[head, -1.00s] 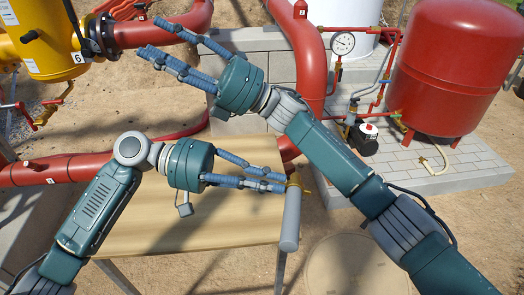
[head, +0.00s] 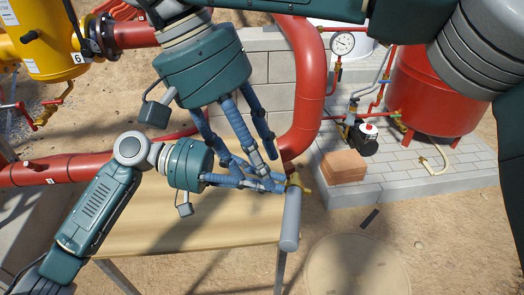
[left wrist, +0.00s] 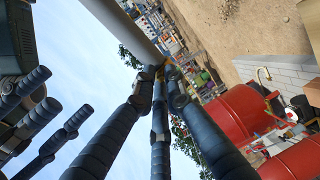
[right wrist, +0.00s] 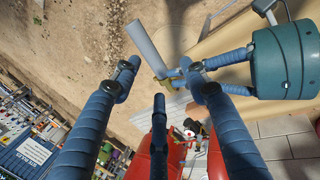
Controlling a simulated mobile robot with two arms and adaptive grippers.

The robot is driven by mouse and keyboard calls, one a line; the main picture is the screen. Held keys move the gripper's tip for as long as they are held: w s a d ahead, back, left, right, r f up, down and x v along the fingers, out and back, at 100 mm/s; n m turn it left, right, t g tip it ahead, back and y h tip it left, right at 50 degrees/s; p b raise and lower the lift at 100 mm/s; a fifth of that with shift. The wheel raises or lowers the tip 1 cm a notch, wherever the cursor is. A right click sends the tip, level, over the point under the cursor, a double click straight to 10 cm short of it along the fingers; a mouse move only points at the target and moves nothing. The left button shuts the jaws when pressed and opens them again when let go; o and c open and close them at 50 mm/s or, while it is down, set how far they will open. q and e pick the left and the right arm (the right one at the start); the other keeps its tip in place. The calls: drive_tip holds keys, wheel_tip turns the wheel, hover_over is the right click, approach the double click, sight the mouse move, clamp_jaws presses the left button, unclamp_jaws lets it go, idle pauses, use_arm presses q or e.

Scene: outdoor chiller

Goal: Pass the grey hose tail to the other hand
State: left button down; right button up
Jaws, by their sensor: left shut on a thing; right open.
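The grey hose tail (head: 291,218) is a smooth grey tube with a brass-coloured end (head: 298,183). It hangs nearly upright beyond the table's right edge in the head view. My left gripper (head: 277,186) is shut on it at the brass end, its fingers pointing right. The grey tube also crosses the top of the left wrist view (left wrist: 132,28). My right gripper (head: 260,160) is open, fingers pointing down and right, just above the left fingers. In the right wrist view the hose tail (right wrist: 150,48) shows beyond and between the open right fingertips, apparently not enclosed by them.
A wooden table (head: 180,228) lies below my left arm. A thick red pipe (head: 308,90) rises behind the hose tail. A brick stack (head: 343,167) and a red tank (head: 425,95) stand on paving at the right. Sandy ground and a round cover (head: 357,268) lie at lower right.

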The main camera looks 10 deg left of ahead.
sight(289, 203)
use_arm(q)
drive_tip(key=shift+r, duration=0.15)
use_arm(e)
drive_tip(key=shift+h, duration=0.3)
drive_tip(key=x, duration=0.7)
drive_tip(key=w+d+x, duration=0.1)
drive_tip(key=x, duration=0.3)
drive_tip(key=shift+d+f, duration=0.1)
drive_tip(key=shift+d, duration=0.1)
drive_tip(key=shift+s+a, duration=0.1)
clamp_jaws()
use_arm(q)
drive_tip(key=c, duration=1.7)
unclamp_jaws()
drive_tip(key=shift+a, duration=0.1)
